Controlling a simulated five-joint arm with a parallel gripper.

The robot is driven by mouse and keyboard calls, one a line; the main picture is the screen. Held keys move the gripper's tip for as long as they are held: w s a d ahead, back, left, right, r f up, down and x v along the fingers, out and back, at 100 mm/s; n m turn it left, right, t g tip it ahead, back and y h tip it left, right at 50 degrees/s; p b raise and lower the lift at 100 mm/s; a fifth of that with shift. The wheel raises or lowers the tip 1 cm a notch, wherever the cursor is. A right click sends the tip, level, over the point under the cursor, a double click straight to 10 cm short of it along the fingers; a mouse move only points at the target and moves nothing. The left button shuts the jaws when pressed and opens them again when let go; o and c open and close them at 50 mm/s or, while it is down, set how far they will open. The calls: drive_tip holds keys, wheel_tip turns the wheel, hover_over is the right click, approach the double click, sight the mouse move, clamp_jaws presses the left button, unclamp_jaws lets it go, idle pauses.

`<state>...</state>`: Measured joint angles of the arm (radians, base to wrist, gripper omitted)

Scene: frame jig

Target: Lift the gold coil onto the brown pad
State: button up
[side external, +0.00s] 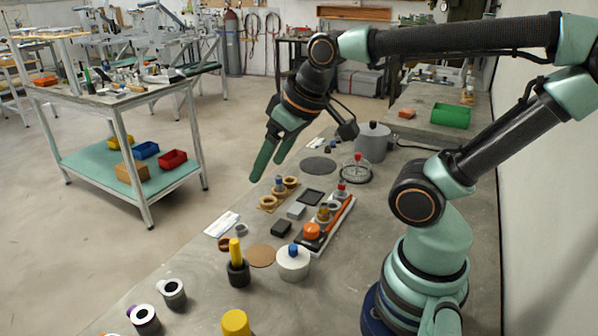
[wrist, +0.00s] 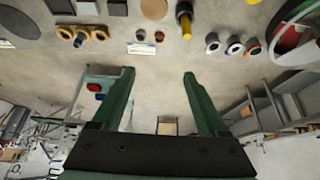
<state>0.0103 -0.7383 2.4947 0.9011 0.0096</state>
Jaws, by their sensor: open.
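The brown pad (side external: 261,256) is a flat round disc on the bench; it also shows at the top of the wrist view (wrist: 154,9). A small gold-coloured round piece (side external: 323,215) sits in the long tray, and gold rings (side external: 268,203) stand in a row with a blue-topped post; the rings also show in the wrist view (wrist: 66,32). I cannot tell which of these is the gold coil. My gripper (side external: 267,170) hangs above the bench's left edge, apart from everything. In the wrist view its green fingers (wrist: 159,73) are wide apart with nothing between them.
A black cup with a yellow post (side external: 238,262), a white round block with a blue knob (side external: 293,263) and dark blocks (side external: 281,228) crowd around the pad. The tray (side external: 342,222) lies right of it. A grey lidded pot (side external: 373,142) stands farther back.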

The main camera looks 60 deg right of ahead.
drive_tip(key=d+f+m+g+h, duration=0.1)
drive_tip(key=d+f+m+g, duration=0.25)
drive_tip(key=d+m, duration=0.5)
drive_tip(key=m+g+y, duration=0.1)
drive_tip(key=m+g, duration=0.1)
drive_tip(key=m, duration=0.3)
approach(324, 205)
drive_tip(key=f, duration=0.5)
drive_tip(key=shift+d+f, duration=0.3)
drive_tip(key=shift+a+f, duration=0.15)
drive_tip(key=shift+f, duration=1.15)
drive_tip(key=shift+a+f, duration=0.1)
drive_tip(key=shift+f, duration=1.25)
clamp_jaws()
